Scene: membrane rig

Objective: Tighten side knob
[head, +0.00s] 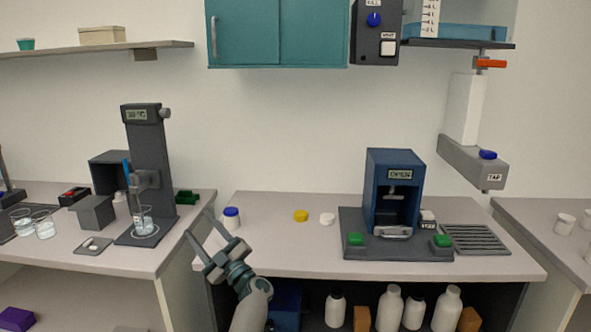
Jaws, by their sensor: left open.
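A dark grey column stand (148,165) with a small display at its top stands on the left bench. A clamp on the column holds a blue-topped probe (127,172) over a beaker (144,222) with clear liquid. My left gripper (197,221) is open and empty, in front of the gap between the two benches, below and to the right of the knob and apart from it. My right gripper is not in view.
A white jar with a blue lid (231,217) stands close to the right of my left gripper. A yellow cap (301,215) and a white cap (327,218) lie further right. A blue machine (394,170) with green buttons stands beyond. Glass beakers (43,225) stand left of the column.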

